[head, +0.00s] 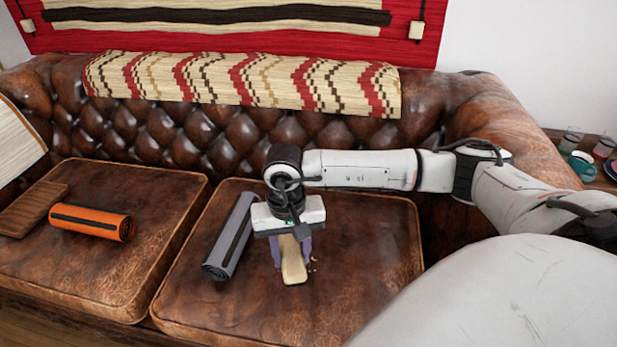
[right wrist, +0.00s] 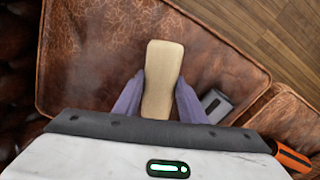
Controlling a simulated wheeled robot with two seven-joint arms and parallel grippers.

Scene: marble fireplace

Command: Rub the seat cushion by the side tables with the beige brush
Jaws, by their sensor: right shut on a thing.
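The beige brush (head: 292,262) is held in my right gripper (head: 290,250), whose purple fingers are shut on it from both sides. The brush also shows in the right wrist view (right wrist: 162,75), its long rounded top pointing away from the gripper. The brown leather seat cushion (head: 375,275) on the right lies under the gripper. The brush is over the middle of this cushion; I cannot tell whether it touches the leather. A few small light crumbs (head: 312,266) show beside the brush. My left gripper is not in view.
A grey rolled item (head: 230,240) lies on the same cushion, left of the gripper. An orange roll (head: 90,222) and a brown wooden board (head: 33,208) lie on the left cushion (head: 120,275). Cups (head: 582,165) stand on a side table at the far right. The tufted backrest rises behind.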

